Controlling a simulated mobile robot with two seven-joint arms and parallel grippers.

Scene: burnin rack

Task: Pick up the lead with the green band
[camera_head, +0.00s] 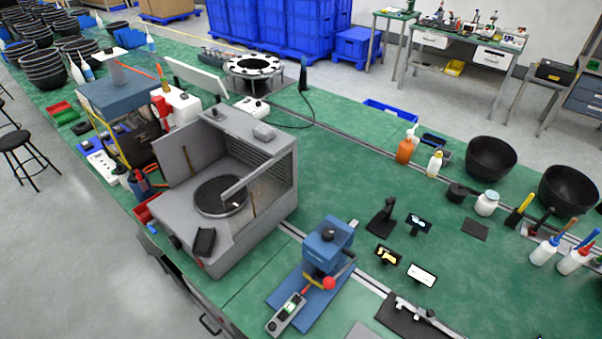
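I cannot make out a lead with a green band in the head view. A thin black cable (310,118) curves over the green bench top beside a small upright black device (303,75), but no green band shows on it. Neither of my grippers is in view.
A grey open-fronted machine (273,147) with a round black plate (221,195) stands left of centre on the green bench (345,165). A blue press (327,245) stands in front. Black bowls (491,158) and bottles (404,150) stand at right. Bench around the middle is clear.

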